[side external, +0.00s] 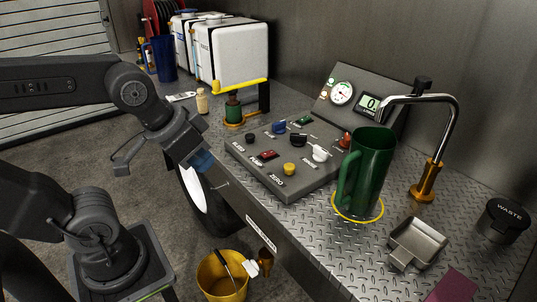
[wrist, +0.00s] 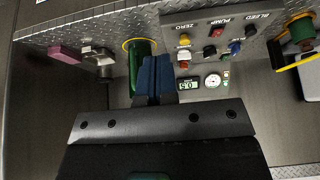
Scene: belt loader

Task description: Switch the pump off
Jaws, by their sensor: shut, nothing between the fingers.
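Which way the rocker is tipped is too small to tell. My gripper (side external: 205,161) has blue fingers, shut and empty, left of the panel and apart from the switch in the side view. In the wrist view my gripper (wrist: 155,60) covers part of the green jug (wrist: 140,47).
The green jug (side external: 370,165) stands in a yellow ring under the curved spout (side external: 455,115). A gauge and display box (side external: 345,95) stands behind the panel. Yellow and blue knobs surround the switch. A yellow-handled valve (side external: 235,110) rises at the panel's far left. A yellow bucket (side external: 213,285) is below.

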